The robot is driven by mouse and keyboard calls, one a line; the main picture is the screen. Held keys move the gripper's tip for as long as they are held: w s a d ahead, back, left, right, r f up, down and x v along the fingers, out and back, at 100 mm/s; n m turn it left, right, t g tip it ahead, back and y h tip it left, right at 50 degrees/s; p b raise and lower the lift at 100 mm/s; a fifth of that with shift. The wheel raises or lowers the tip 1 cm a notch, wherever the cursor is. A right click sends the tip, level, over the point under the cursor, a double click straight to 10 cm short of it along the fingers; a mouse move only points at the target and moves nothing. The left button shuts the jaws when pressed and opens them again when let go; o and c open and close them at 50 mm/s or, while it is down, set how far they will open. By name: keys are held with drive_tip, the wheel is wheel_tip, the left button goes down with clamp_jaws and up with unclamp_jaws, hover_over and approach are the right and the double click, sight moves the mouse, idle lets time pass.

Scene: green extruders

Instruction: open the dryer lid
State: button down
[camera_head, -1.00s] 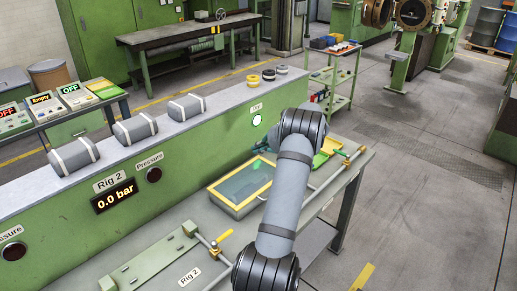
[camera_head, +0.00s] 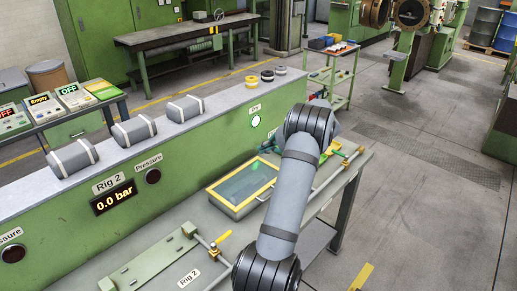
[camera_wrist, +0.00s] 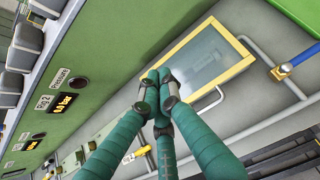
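The dryer lid (camera_head: 243,186) is a yellow-framed glass panel on the bench at the foot of the green rig panel. It lies flat and looks closed. In the wrist view the lid (camera_wrist: 205,62) fills the upper middle, with a thin metal handle (camera_wrist: 212,103) at its near edge. My gripper (camera_wrist: 160,76) has green jointed fingers whose tips are together with nothing visible between them. The tips overlap the lid's left corner in that view, left of the handle; contact cannot be told. In the head view, my arm partly hides the gripper and the lid's right side.
A metal pipe with a brass valve (camera_head: 214,247) and yellow lever lies in front of the lid. The green rig panel (camera_head: 200,155) rises behind it, with grey strapped cylinders (camera_head: 186,108) on top.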

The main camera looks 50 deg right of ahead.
drive_tip(key=v, duration=0.3)
drive_tip(key=p+v, duration=0.1)
drive_tip(key=v, duration=0.1)
drive_tip(key=shift+s, duration=0.5)
drive_tip(key=shift+f, duration=0.1)
drive_tip(key=w+r+b+x, duration=0.1)
drive_tip(key=x, duration=0.9)
drive_tip(key=shift+b, duration=0.4)
drive_tip(key=shift+s, duration=0.1)
